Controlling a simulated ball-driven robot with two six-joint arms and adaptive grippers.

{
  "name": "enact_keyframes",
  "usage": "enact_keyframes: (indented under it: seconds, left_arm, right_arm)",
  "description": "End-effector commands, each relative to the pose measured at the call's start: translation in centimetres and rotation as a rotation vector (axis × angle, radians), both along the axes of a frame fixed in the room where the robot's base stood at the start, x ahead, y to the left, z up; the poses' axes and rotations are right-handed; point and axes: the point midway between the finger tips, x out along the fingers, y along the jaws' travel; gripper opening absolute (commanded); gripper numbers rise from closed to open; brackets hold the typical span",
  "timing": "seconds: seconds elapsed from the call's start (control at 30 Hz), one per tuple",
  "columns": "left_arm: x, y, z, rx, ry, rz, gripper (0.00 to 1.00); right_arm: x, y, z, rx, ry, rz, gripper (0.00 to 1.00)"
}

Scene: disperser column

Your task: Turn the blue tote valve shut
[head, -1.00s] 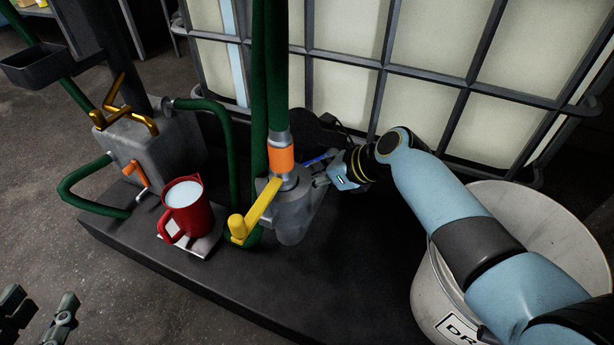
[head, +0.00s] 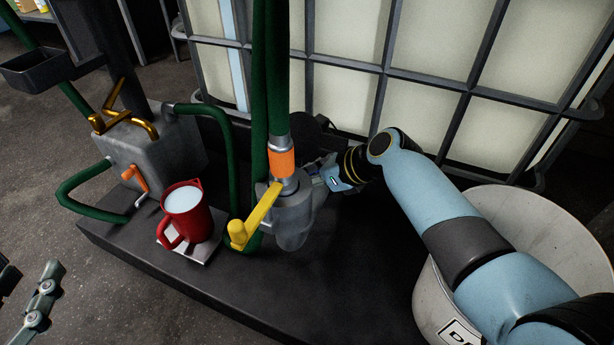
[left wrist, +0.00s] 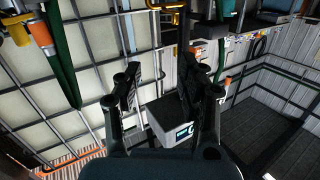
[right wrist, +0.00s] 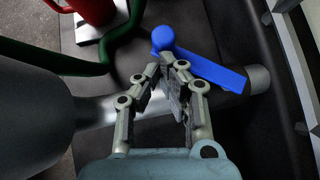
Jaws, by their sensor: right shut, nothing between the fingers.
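The blue tote valve handle (right wrist: 215,70) is a flat lever with a round knob. In the right wrist view it runs slantwise from the knob at upper left to the end of a light grey pipe (right wrist: 258,79). My right gripper (right wrist: 168,62) is shut and empty, its fingertips just below the knob and lever; I cannot tell whether they touch. In the head view my right gripper (head: 318,172) is behind the grey pump body and the handle is mostly hidden. My left gripper (left wrist: 166,82) is open and empty, away from the valve; it shows at the head view's lower left (head: 38,300).
A yellow lever (head: 255,218) and an orange collar (head: 283,162) are on the pump beside the right gripper. A red jug (head: 188,213) of pale liquid stands on a plate. Green hoses (head: 268,80), the caged tote (head: 425,45) and a white drum (head: 440,275) border the right arm.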

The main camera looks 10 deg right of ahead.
Motion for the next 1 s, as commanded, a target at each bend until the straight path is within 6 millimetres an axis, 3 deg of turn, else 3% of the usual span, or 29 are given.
enact_keyframes:
  seconds: [0.2, 0.4, 0.7, 1.0]
  left_arm:
    - [-4.2, 0.6, -5.5, 0.0, 0.254, 0.027, 0.4]
    - [-7.7, 1.1, -9.1, 0.002, 0.497, 0.054, 0.4]
    - [-6.7, 1.5, -8.7, 0.009, 0.665, 0.071, 0.4]
    - [-6.8, 1.5, -8.8, 0.009, 0.683, 0.072, 0.4]
  right_arm:
    - [0.1, 0.0, 0.4, 0.0, -0.002, 0.001, 0.0]
    - [0.6, 0.3, 0.7, 0.001, -0.004, 0.001, 0.0]
    - [1.9, 1.3, 0.3, 0.0, -0.002, 0.0, 0.0]
    - [2.0, 1.3, 0.0, -0.001, -0.001, 0.001, 0.0]
